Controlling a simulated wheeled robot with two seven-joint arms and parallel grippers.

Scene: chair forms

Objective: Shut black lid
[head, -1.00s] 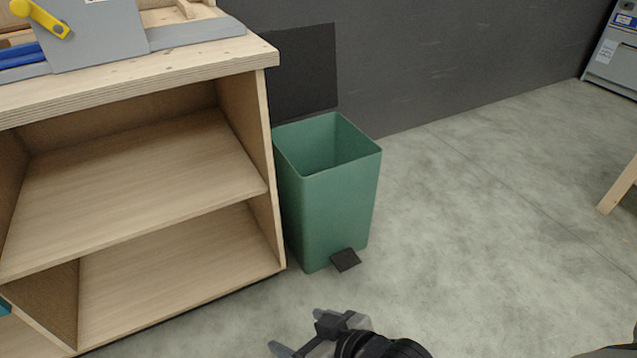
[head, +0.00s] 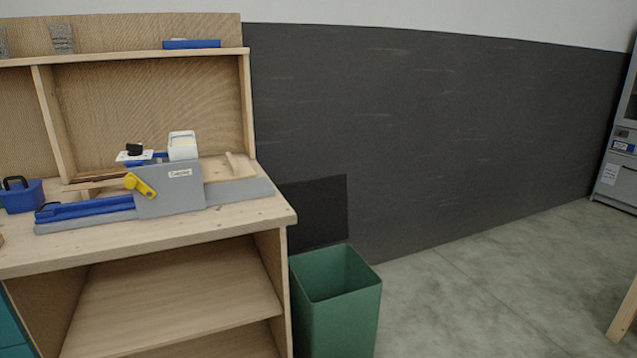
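The black lid (head: 318,212) stands upright, open, at the back of the green bin (head: 345,315), against the dark wall panel. The bin's top is uncovered and its inside looks empty as far as I can see. The bin stands just right of the wooden workbench; its lower part and its pedal are below the picture. Neither of my grippers shows in the head view now.
The wooden workbench (head: 270,215) with open shelves stands close to the bin's left side. On it are a grey machine with a yellow lever (head: 140,186) and a blue box (head: 20,196). The floor (head: 470,290) right of the bin is clear. A wooden leg (head: 625,315) stands at the far right.

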